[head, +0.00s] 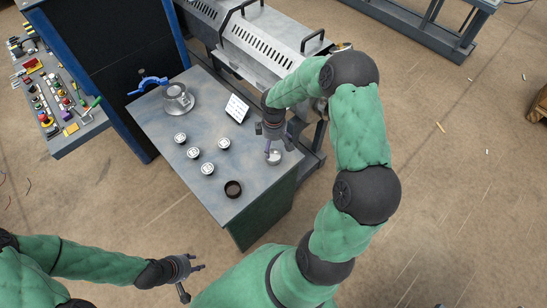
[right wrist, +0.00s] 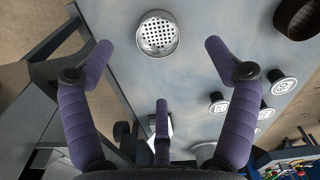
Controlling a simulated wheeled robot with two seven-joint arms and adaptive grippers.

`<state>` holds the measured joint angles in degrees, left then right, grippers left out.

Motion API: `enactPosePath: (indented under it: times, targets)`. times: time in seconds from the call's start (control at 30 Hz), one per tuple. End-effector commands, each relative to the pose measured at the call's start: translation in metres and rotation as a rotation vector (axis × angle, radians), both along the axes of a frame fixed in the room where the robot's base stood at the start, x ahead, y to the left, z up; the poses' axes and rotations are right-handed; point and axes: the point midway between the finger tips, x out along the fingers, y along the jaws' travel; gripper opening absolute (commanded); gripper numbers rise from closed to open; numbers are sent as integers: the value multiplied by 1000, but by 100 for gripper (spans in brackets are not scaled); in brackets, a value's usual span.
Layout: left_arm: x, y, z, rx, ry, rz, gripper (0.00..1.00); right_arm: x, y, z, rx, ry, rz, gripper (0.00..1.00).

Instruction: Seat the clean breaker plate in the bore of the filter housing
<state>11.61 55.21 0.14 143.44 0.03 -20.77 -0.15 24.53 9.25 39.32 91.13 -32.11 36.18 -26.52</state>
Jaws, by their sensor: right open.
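The breaker plate, a round metal disc full of holes (right wrist: 157,36), lies on the workbench. In the head view the breaker plate (head: 275,158) is near the bench's right edge, under my right gripper (head: 269,150). My right gripper (right wrist: 158,62) is open and empty, its purple fingers spread with the plate between and beyond the two front tips. Contact with the plate cannot be told. The filter housing (head: 179,101), a grey metal cylinder with a blue handle (head: 149,85) nearby, stands at the bench's back left. My left gripper (head: 191,268) is open and empty, off the bench's front.
Several small white-topped round pieces (head: 193,153) and a dark round cup (head: 233,189) stand on the bench (head: 215,205). A white card (head: 237,108) stands behind. The extruder machine (head: 265,40) is at the back; a control panel (head: 60,105) is at far left.

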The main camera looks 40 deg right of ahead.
Motion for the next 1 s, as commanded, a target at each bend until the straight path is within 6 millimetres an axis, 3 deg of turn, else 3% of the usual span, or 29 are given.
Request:
enactPosePath:
  times: [0.13,0.37,0.7,1.0]
  targets:
    - [0,0,-11,0,0,0,40,0,0,-26,1,0,-1,88]
    - [0,0,-16,0,0,0,40,2,-1,-41,1,-2,-2,88]
    - [0,0,-39,0,0,0,40,7,-3,-84,1,0,-2,88]
    - [0,0,-38,0,0,0,40,7,-4,-86,0,-3,-2,85]
